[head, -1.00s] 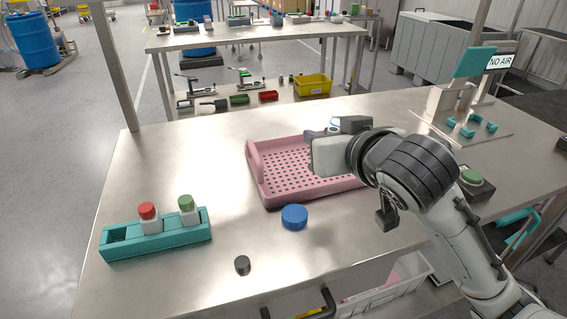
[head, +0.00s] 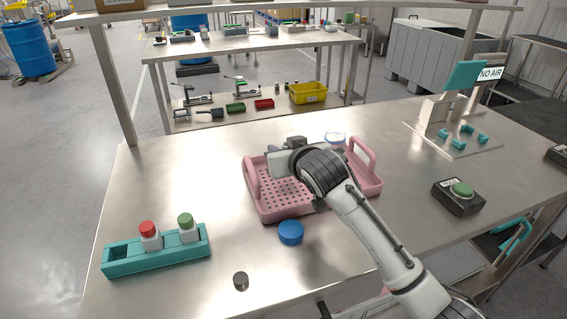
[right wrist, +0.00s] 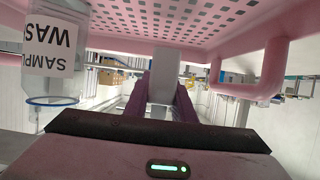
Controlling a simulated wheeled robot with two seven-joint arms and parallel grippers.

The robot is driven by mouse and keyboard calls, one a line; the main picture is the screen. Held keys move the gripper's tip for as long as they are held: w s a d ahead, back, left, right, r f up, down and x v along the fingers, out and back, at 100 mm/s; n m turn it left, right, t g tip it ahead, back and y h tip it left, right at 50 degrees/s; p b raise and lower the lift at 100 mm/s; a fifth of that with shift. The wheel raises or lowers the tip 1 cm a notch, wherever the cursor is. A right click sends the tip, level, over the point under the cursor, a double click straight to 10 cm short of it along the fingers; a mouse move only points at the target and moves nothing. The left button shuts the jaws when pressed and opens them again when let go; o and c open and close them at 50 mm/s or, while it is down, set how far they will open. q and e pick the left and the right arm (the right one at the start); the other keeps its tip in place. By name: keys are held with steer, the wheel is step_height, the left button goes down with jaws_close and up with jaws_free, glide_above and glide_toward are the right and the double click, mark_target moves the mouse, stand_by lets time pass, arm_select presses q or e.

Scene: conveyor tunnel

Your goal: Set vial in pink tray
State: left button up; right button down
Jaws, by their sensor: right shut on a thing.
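The pink tray (head: 265,207) with a perforated floor and two raised handles stands on the steel table. My right gripper (head: 274,149) is over the far left part of the tray. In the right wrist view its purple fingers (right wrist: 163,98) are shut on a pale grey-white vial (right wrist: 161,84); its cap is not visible. In that view the tray floor (right wrist: 160,20) and a handle (right wrist: 265,85) show close by. I cannot tell whether the vial touches the tray. My left gripper is not in view.
A teal rack (head: 157,263) holds a red-capped and a green-capped vial. A blue lid (head: 291,232) and a dark knob (head: 240,281) lie in front. A sample-waste jar (right wrist: 45,75) stands behind the tray. A green button box (head: 458,197) and teal fixture (head: 462,140) are right.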

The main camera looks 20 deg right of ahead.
steer(key=shift+f, duration=1.75)
steer(key=shift+f, duration=0.1)
steer(key=c, duration=1.5)
jaws_free()
steer(key=shift+s+r, duration=0.2)
steer(key=v, duration=1.1)
steer(key=shift+s+r, duration=0.1)
steer(key=shift+s, duration=0.25)
